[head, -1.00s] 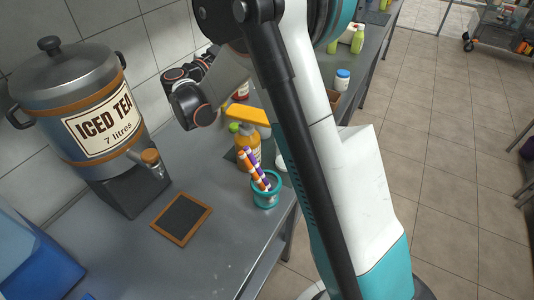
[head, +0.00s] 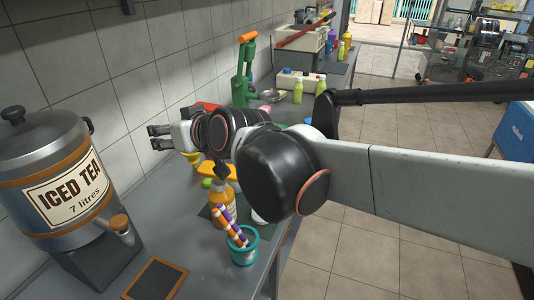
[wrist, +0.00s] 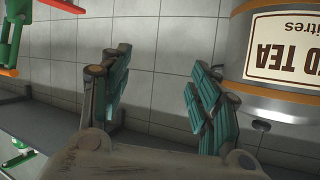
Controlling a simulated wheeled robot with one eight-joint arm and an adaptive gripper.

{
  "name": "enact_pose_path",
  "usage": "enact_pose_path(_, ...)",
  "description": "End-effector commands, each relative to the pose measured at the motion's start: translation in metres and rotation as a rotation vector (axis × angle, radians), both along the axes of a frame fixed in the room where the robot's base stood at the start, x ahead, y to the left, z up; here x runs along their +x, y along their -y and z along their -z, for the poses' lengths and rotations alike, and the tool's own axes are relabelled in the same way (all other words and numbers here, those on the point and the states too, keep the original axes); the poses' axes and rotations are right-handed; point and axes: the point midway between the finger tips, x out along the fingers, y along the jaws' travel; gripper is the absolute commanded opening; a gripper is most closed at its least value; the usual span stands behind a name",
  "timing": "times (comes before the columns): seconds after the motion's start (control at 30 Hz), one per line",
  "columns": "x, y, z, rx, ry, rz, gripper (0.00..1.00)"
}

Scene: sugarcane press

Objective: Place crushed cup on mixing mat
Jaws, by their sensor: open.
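My gripper (head: 158,137) is at the end of my outstretched arm, near the tiled wall and above the back of the counter. In the wrist view my gripper (wrist: 160,95) has its two teal-padded fingers wide apart, with only wall tiles between them. I cannot make out a crushed cup in either view; my arm hides part of the counter.
An iced tea urn (head: 60,180) stands at the left. A teal cup with striped straws (head: 244,252) and a framed slate (head: 155,280) are near the front. A green press (head: 243,75) and several bottles stand farther along the counter.

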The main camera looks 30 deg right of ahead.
Motion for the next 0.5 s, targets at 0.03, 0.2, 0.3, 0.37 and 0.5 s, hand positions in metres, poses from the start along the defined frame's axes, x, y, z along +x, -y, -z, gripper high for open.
enact_pose_path(0.03,-0.027,0.005,0.021,-0.022,-0.08,-0.001,0.56)
enact_pose_path(0.2,-0.107,0.03,0.085,-0.093,-0.34,0.04,0.56)
enact_pose_path(0.3,-0.142,0.044,0.11,-0.123,-0.448,0.078,0.56)
enact_pose_path(0.37,-0.157,0.05,0.12,-0.136,-0.494,0.096,0.56)
enact_pose_path(0.5,-0.174,0.058,0.13,-0.151,-0.544,0.121,0.56)
